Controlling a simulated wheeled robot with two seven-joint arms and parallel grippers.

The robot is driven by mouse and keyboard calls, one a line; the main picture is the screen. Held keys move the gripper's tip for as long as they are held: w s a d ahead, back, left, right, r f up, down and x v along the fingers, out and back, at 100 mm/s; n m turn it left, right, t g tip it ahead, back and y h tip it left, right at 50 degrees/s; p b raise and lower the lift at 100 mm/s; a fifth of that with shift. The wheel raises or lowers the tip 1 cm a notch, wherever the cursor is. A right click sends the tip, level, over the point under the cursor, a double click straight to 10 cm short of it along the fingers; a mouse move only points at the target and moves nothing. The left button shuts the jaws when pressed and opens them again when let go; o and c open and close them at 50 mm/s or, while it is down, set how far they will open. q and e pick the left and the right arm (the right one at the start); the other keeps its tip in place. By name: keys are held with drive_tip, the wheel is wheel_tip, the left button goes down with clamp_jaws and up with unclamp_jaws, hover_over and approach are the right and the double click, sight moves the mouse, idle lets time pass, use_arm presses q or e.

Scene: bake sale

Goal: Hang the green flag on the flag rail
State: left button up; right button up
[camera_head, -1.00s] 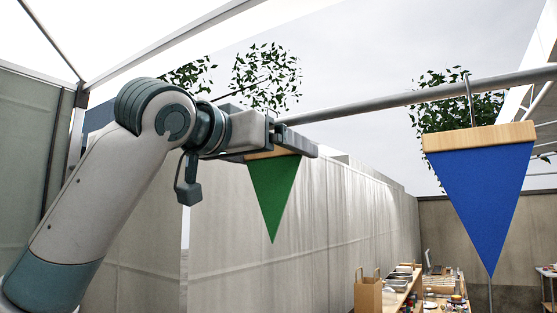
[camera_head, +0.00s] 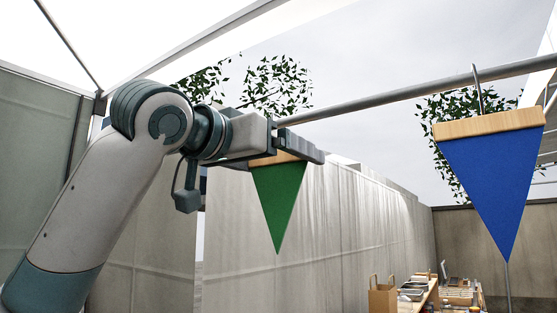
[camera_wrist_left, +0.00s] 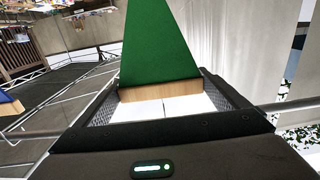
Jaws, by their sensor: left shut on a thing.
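The green flag (camera_head: 279,200) is a pointed pennant on a wooden bar, hanging point down from my left gripper (camera_head: 297,150) in the head view. The gripper is shut on its wooden bar. In the left wrist view the green cloth (camera_wrist_left: 160,45) and wooden bar (camera_wrist_left: 160,91) show between the fingers. The flag rail (camera_head: 400,96) is a grey metal bar running from behind the gripper up to the right edge. The gripper overlaps the rail's left part in the picture; whether the flag touches the rail cannot be told. The flag's hook is not visible. My right gripper is not in view.
A blue flag (camera_head: 490,175) with a wooden bar (camera_head: 488,123) hangs by a metal hook from the rail at the right. Below stand a paper bag (camera_head: 382,299) and a counter (camera_head: 428,298) with goods. A pale fabric wall (camera_head: 350,220) is behind. The rail between the flags is clear.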

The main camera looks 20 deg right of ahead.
use_arm(q)
drive_tip(key=o, duration=0.6)
drive_tip(key=shift+o, duration=0.6)
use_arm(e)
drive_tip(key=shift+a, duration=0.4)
use_arm(q)
drive_tip(key=shift+b+v, duration=0.55)
drive_tip(key=shift+v, duration=0.35)
drive_tip(key=b+v, duration=0.6)
drive_tip(key=v, duration=0.9)
drive_tip(key=shift+s+a, duration=0.2)
drive_tip(key=shift+a, duration=0.05)
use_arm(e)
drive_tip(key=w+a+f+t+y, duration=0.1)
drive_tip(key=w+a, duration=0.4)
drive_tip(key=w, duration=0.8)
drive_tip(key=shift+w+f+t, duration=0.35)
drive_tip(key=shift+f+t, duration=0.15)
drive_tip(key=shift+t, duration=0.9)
